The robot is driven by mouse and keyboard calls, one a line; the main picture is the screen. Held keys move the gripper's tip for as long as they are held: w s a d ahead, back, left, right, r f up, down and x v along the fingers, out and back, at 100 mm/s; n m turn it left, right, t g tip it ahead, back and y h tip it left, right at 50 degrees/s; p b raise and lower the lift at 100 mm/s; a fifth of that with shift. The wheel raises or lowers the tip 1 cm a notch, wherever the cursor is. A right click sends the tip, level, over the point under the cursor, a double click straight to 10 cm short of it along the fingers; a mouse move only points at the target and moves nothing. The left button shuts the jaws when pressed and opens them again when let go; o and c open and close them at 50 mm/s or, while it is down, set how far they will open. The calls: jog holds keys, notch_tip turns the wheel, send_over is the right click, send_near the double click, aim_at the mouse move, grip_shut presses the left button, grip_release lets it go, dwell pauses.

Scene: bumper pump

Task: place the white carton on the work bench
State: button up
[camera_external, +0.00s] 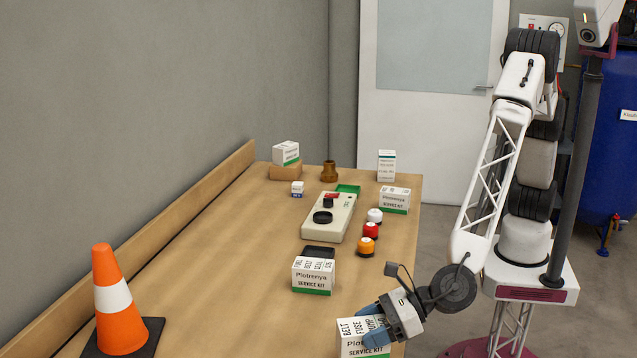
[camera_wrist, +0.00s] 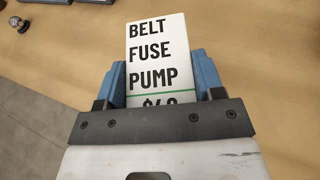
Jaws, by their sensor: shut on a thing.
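The white carton (camera_external: 352,332) with black print and a green stripe is at the near right side of the wooden work bench (camera_external: 225,270). My gripper (camera_external: 375,325) is shut on it, with a blue finger on either side. In the wrist view the carton (camera_wrist: 157,50) sits between the blue fingers, its "BELT FUSE PUMP" face toward the camera. The carton's lower part is cut off by the external view's bottom edge. I cannot tell whether it touches the bench.
Another service kit carton (camera_external: 313,275) stands just beyond the held one. An orange cone (camera_external: 116,305) is at the near left. A button panel (camera_external: 328,217), red knob (camera_external: 370,231) and orange knob (camera_external: 366,246) lie farther back. The bench's middle left is clear.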

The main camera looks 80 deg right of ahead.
aim_at(339, 356)
jog(key=shift+w+a, duration=0.3)
jog(key=shift+a, duration=0.25)
jog(key=shift+f, duration=0.1)
jog(key=shift+f, duration=1.7)
jog(key=shift+f, duration=0.1)
jog(key=o, duration=1.1)
jog(key=shift+s+d+r, duration=0.2)
jog(key=shift+s+r, duration=0.15)
jog(key=shift+s, duration=0.2)
jog(key=v, duration=1)
jog(key=shift+s+d+r, duration=0.15)
jog(key=shift+s+d, duration=0.1)
jog(key=shift+s, duration=0.05)
